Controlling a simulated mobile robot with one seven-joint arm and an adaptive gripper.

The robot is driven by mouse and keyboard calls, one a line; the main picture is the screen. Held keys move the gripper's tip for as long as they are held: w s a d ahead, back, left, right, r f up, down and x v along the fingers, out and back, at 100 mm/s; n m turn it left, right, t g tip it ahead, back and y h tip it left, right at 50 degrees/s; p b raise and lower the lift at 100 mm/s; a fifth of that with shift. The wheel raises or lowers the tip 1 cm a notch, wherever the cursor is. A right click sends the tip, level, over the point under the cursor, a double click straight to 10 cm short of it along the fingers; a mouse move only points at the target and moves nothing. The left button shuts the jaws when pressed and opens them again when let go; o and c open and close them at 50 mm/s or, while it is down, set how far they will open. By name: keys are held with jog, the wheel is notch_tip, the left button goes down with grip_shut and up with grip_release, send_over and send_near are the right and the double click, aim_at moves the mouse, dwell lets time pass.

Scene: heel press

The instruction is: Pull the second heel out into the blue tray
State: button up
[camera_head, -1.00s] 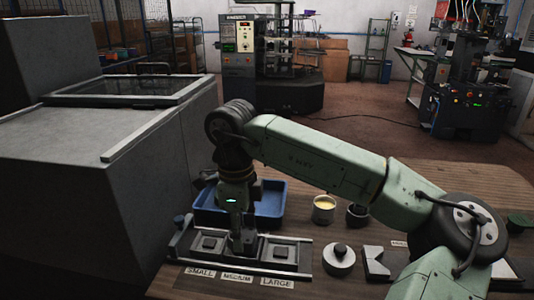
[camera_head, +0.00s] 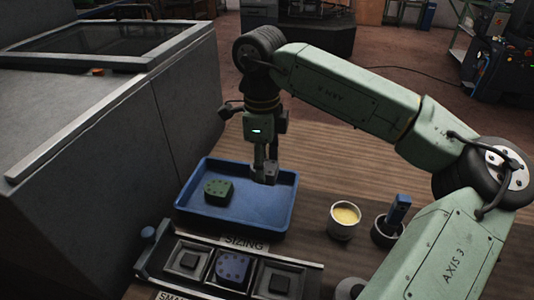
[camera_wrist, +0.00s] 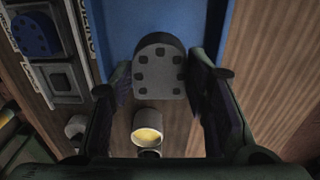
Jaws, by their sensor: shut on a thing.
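My gripper (camera_head: 265,165) points down over the right part of the blue tray (camera_head: 240,232). It is shut on a grey heel (camera_wrist: 159,65) with a rounded end and several dark holes, held between the fingers in the wrist view. In the head view this heel (camera_head: 266,174) is small and partly hidden by the fingers; I cannot tell if it touches the tray. A green heel (camera_head: 218,191) lies in the tray's left part. A blue heel (camera_head: 233,268) sits in the middle slot of the sizing fixture (camera_head: 312,272).
A can of yellow stuff (camera_head: 343,222) and a dark cup with a blue-handled tool (camera_head: 391,228) stand right of the tray. A large grey machine (camera_head: 130,130) rises at the left. Bare wooden table (camera_head: 330,160) lies behind the tray's right side.

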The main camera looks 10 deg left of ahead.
jog(key=shift+s+f+b, duration=0.15)
jog(key=shift+f+b, duration=0.4)
jog(key=shift+f, duration=0.4)
jog(key=shift+f+b, duration=0.65)
jog(key=shift+f, duration=0.7)
jog(key=shift+f+b, duration=0.4)
jog(key=shift+b, duration=0.2)
jog(key=shift+f+b, duration=1.85)
jog(key=shift+f, duration=0.25)
jog(key=o, duration=1.2)
jog(key=shift+o, duration=0.5)
